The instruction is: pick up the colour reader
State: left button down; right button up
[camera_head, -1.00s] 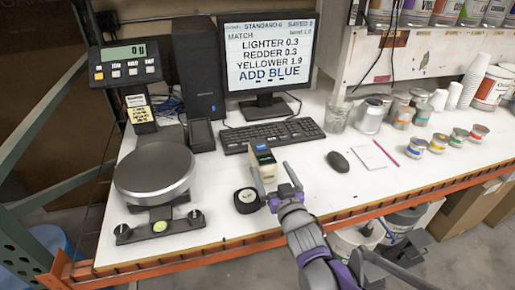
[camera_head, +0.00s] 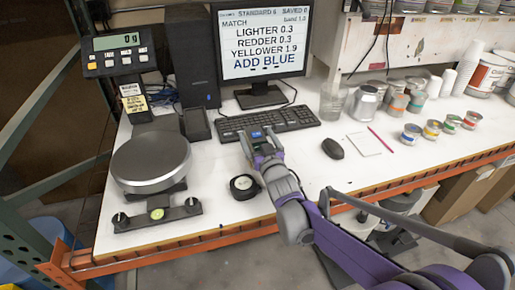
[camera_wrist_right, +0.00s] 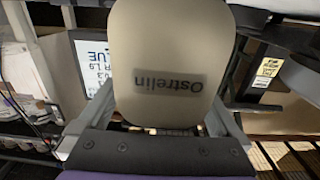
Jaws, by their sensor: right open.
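The colour reader (camera_head: 257,134) stands on the white bench in front of the keyboard; its blue screen shows at the top, and my gripper hides most of its body. In the right wrist view its beige back (camera_wrist_right: 165,45) with upside-down dark lettering fills the middle. My right gripper (camera_head: 260,150) is at the reader, open, with one finger on either side of it. In the wrist view the fingers of the gripper (camera_wrist_right: 155,125) show left and right of the beige body; I cannot tell whether they touch it. My left gripper is not in view.
A round black puck-like thing (camera_head: 244,187) lies just left of my right arm. A scale (camera_head: 150,160) stands at the left, the keyboard (camera_head: 268,123) behind, and a mouse (camera_head: 333,148) to the right. Several small cans stand farther right. The bench's orange front edge (camera_head: 350,197) runs below my arm.

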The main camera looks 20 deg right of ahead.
grip_shut()
dwell(0.4)
